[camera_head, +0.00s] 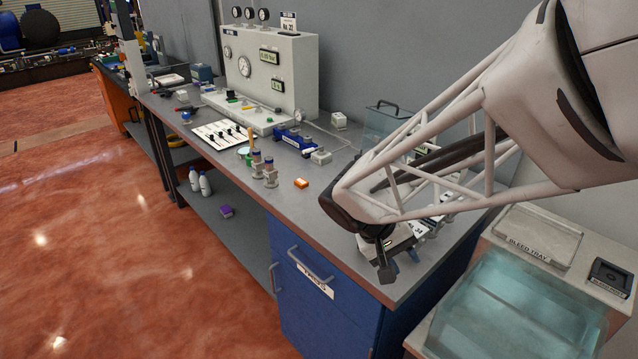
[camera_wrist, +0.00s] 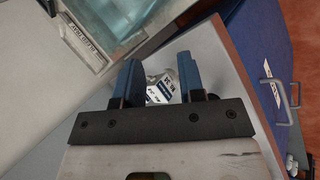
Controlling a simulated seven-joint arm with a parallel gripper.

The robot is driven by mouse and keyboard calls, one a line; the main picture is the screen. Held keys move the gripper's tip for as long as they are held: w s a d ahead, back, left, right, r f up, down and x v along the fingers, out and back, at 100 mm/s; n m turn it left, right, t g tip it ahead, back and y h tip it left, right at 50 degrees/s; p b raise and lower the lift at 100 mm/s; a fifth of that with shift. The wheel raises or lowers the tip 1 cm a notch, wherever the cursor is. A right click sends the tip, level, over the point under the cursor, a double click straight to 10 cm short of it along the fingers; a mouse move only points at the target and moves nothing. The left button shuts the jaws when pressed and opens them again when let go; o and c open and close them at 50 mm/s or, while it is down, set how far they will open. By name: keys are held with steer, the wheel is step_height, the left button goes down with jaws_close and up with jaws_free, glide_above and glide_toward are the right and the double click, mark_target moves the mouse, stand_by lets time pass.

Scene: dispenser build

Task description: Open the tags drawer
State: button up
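The tags drawer (camera_head: 325,303) is the blue front at the near end of the grey bench, with a white "TAGS" label (camera_head: 314,281) and a grey bar handle (camera_head: 309,265). It looks shut, its front flush below the bench top. In the wrist view its handle (camera_wrist: 282,97) shows at the right edge. My gripper (camera_head: 386,265) is above the bench's near corner, to the right of the handle and apart from it. In the wrist view my gripper (camera_wrist: 158,72) has its two blue fingers spread. A small white labelled item (camera_wrist: 162,88) shows between and beyond them, seemingly not held.
The bench top (camera_head: 345,222) carries valve fittings (camera_head: 264,172), an orange block (camera_head: 301,183) and a gauge panel (camera_head: 270,75). A clear bin (camera_head: 520,310) and a bleed tray (camera_head: 537,235) stand at right. The floor before the drawer is clear.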

steer(key=w+a+f+n+t+h, duration=0.1)
steer(key=w+a+f+h, duration=0.2)
steer(key=w+a+f, duration=0.15)
steer(key=n+t+h, duration=0.1)
steer(key=n+t, duration=0.5)
steer(key=t, duration=0.4)
glide_toward(304, 265)
steer(key=shift+w+d+f, duration=0.6)
steer(key=shift+w+d, duration=0.1)
steer(key=shift+w, duration=0.05)
steer(key=shift+x, duration=3.9)
jaws_close()
